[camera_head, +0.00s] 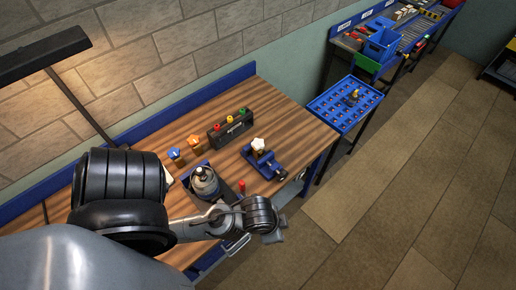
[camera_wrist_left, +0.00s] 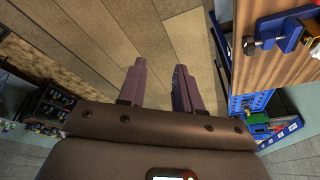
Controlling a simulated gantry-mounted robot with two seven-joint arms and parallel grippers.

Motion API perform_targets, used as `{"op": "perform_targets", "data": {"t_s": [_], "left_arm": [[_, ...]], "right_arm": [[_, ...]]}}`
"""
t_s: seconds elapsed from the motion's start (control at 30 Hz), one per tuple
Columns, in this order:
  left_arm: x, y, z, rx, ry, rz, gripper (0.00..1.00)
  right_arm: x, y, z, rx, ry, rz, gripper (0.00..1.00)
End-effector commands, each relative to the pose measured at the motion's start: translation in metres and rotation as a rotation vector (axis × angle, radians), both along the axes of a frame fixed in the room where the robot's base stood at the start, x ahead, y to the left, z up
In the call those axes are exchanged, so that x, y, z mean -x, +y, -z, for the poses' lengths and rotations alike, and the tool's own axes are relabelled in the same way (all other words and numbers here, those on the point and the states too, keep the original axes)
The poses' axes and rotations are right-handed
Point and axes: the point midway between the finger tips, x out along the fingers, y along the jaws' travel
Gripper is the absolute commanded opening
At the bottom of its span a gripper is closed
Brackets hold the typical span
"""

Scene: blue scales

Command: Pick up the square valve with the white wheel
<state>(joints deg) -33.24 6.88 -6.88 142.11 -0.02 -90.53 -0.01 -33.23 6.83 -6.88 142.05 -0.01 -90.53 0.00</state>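The valve with the white wheel (camera_head: 259,145) stands in a blue vise (camera_head: 266,164) near the right end of the wooden workbench in the head view. Its body is mostly hidden by the wheel and vise. The blue vise also shows at the top right of the left wrist view (camera_wrist_left: 285,32). My left gripper (camera_wrist_left: 158,85) is open and empty, with its fingers apart over the floor, beyond the bench's front edge and away from the valve. In the head view my left arm crosses the front of the bench and hides its fingers. My right gripper is not in view.
Valves with a blue wheel (camera_head: 176,154) and an orange wheel (camera_head: 194,143) stand left of a black box with coloured buttons (camera_head: 231,127). A blue slotted tray table (camera_head: 320,106) stands right of the bench (camera_head: 285,116). The floor (camera_head: 400,200) at right is clear.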

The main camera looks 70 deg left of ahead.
Motion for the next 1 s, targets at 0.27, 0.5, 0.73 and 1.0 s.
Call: {"op": "perform_targets", "data": {"t_s": [0.27,0.5,0.73,1.0], "left_arm": [[0.0,0.0,0.0,0.0,0.0,0.0,0.45],[0.0,0.0,0.0,0.0,0.0,0.0,0.82],[0.0,0.0,0.0,0.0,0.0,0.0,0.94],[0.0,0.0003,0.0003,0.0,0.001,-0.001,0.94]], "right_arm": [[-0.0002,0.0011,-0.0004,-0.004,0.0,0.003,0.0],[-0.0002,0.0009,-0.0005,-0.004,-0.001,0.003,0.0],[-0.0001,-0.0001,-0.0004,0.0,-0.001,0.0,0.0],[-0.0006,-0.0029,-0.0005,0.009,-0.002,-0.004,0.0]]}}
